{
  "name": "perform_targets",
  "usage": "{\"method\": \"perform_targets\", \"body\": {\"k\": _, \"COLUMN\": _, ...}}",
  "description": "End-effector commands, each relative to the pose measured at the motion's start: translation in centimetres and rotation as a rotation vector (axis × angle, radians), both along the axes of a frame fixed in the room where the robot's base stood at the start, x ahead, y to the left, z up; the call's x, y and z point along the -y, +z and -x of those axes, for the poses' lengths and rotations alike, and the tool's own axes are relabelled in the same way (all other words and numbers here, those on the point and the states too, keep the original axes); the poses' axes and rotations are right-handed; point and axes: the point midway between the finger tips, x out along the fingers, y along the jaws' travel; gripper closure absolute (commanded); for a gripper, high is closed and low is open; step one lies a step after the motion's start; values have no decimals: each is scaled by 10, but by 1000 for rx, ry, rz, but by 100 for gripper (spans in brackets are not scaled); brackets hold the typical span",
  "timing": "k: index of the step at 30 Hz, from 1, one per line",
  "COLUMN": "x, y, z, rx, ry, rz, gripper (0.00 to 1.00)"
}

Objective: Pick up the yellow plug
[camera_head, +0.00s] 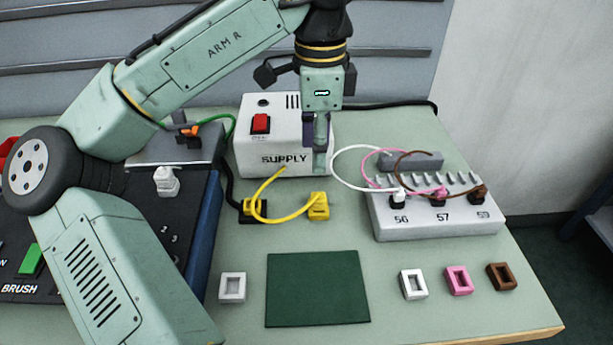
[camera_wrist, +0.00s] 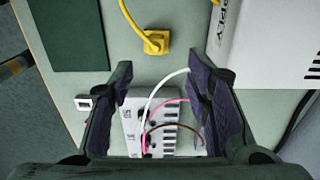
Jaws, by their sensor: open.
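The yellow plug (camera_head: 318,207) lies on the pale green table in front of the supply box, with a yellow cable (camera_head: 284,217) curving left from it to a black and yellow socket piece (camera_head: 253,209). In the wrist view the yellow plug (camera_wrist: 156,42) shows beyond the fingertips, near the top middle. My gripper (camera_head: 317,158) points down above the table, in front of the supply box and above the plug in the picture.
The white supply box (camera_head: 285,158) stands close behind the plug. A white socket block (camera_head: 430,228) with white, pink and brown cables stands right. A dark green mat (camera_head: 317,290) lies in front, with small coloured frames beside it. A black panel (camera_head: 60,250) is left.

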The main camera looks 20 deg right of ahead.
Motion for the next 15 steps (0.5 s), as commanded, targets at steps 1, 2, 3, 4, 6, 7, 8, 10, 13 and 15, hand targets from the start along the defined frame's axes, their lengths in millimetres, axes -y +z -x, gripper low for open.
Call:
{"method": "perform_targets", "body": {"k": 1, "x": 0, "y": -3, "z": 0, "rx": -1, "ry": 0, "rz": 0, "gripper": 56}}
{"method": "perform_targets", "body": {"k": 2, "x": 0, "y": -6, "z": 0, "rx": -1, "ry": 0, "rz": 0, "gripper": 56}}
{"method": "perform_targets", "body": {"k": 3, "x": 0, "y": -11, "z": 0, "rx": -1, "ry": 0, "rz": 0, "gripper": 56}}
{"method": "perform_targets", "body": {"k": 4, "x": 0, "y": -15, "z": 0, "rx": -1, "ry": 0, "rz": -1, "gripper": 56}}
{"method": "perform_targets", "body": {"k": 6, "x": -1, "y": -27, "z": 1, "rx": -2, "ry": 0, "rz": -1, "gripper": 56}}
{"method": "perform_targets", "body": {"k": 7, "x": -1, "y": -32, "z": 1, "rx": -2, "ry": 0, "rz": -1, "gripper": 56}}
{"method": "perform_targets", "body": {"k": 8, "x": -1, "y": -37, "z": 1, "rx": -2, "ry": 1, "rz": -2, "gripper": 56}}
{"method": "perform_targets", "body": {"k": 10, "x": 0, "y": -46, "z": 1, "rx": 0, "ry": 1, "rz": -1, "gripper": 56}}
{"method": "perform_targets", "body": {"k": 13, "x": 0, "y": -54, "z": 1, "rx": 0, "ry": 1, "rz": 1, "gripper": 56}}
{"method": "perform_targets", "body": {"k": 15, "x": 0, "y": -58, "z": 2, "rx": 0, "ry": 0, "rz": 0, "gripper": 56}}
